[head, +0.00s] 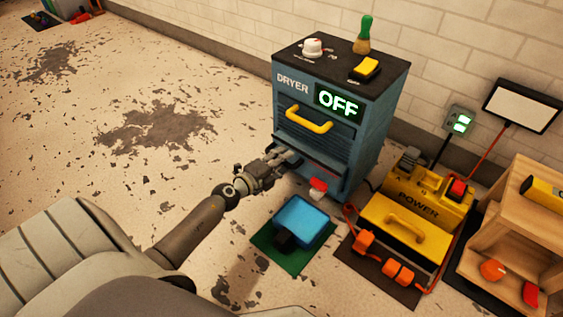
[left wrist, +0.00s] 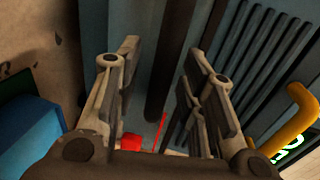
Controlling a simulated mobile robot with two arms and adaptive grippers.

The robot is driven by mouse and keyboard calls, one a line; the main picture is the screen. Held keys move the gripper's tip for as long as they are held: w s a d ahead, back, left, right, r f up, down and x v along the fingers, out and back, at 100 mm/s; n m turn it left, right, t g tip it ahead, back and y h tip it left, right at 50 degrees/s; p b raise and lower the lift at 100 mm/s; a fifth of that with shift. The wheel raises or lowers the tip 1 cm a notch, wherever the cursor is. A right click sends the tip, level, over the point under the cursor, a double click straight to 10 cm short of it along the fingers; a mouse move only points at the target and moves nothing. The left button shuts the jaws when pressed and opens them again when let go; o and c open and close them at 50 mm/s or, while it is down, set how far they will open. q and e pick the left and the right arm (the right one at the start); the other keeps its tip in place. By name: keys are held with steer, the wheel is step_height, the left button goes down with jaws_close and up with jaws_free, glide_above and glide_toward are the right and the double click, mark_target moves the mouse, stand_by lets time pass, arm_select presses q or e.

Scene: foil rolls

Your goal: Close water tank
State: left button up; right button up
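The blue dryer (head: 342,115) stands by the wall with its display reading OFF. A dark-fronted drawer (head: 312,162), which seems to be the water tank, sits low on its front and looks pulled out a little. My left gripper (head: 280,162) is at the drawer's left end and hides part of it. In the left wrist view my left gripper (left wrist: 160,62) has its fingers wide apart, with a dark bar (left wrist: 178,50) beyond and between them. Contact cannot be told. My right gripper is not in view.
A red-topped item (head: 318,187) is just below the drawer. A blue box (head: 300,222) sits on a green mat in front. A yellow power unit (head: 425,200) and a wooden shelf (head: 530,215) stand to the right.

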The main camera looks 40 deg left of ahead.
arm_select(q)
steer(key=shift+w, duration=0.1)
jaws_close()
stand_by(0.3)
steer(key=w, duration=0.3)
steer(key=shift+w+r+p, duration=0.1)
steer(key=shift+w+p, duration=0.2)
steer(key=shift+w, duration=0.05)
steer(key=shift+c, duration=1.9)
jaws_free()
steer(key=o, duration=0.4)
steer(key=shift+w+d, duration=0.15)
